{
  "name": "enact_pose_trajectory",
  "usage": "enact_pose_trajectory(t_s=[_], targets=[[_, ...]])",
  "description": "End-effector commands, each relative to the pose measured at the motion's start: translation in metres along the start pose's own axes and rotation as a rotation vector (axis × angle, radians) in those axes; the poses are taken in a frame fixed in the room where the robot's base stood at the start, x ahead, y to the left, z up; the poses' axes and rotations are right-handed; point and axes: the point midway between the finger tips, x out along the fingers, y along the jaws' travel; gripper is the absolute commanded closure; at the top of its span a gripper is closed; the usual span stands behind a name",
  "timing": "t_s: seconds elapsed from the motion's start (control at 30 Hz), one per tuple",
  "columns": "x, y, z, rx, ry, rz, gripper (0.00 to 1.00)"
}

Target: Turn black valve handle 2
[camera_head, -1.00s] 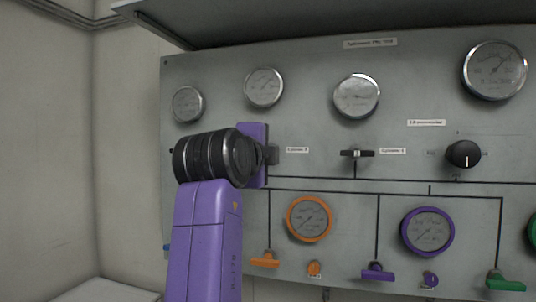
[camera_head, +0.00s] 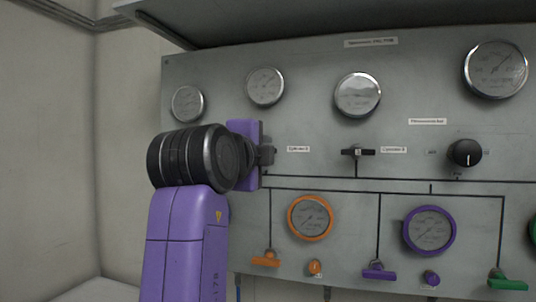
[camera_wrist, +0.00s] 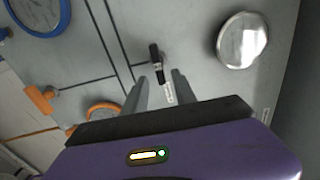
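My gripper (camera_head: 268,153) is at the left of the panel, beside the left cylinder label. In the wrist view its two fingers (camera_wrist: 160,76) are apart with nothing gripped. A black valve handle (camera_wrist: 156,62) lies just beyond and roughly between the fingertips, close to them; contact cannot be told. In the head view my gripper hides this handle. A second black handle (camera_head: 357,153), a horizontal bar, sits farther right between two labels. No number is readable on either, so which is handle 2 cannot be told.
Silver gauges (camera_head: 357,95) line the panel top. A black knob (camera_head: 464,153) is at the right. Below are an orange handle (camera_head: 265,259), orange gauge (camera_head: 310,218), purple handle (camera_head: 378,271), purple gauge (camera_head: 428,230) and green handle (camera_head: 506,281). A shelf (camera_head: 330,20) overhangs the panel.

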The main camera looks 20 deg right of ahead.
Motion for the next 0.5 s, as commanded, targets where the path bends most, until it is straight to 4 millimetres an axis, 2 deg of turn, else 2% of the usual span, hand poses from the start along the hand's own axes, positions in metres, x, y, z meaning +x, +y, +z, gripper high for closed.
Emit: enact_pose_trajectory(t_s=[0.1,0.2,0.5], targets=[[-0.019,0.001,0.001,0.001,-0.002,-0.001,0.67],[-0.029,0.001,0.000,0.000,-0.001,0.001,0.67],[-0.036,0.001,0.000,0.000,0.000,0.001,0.67]])
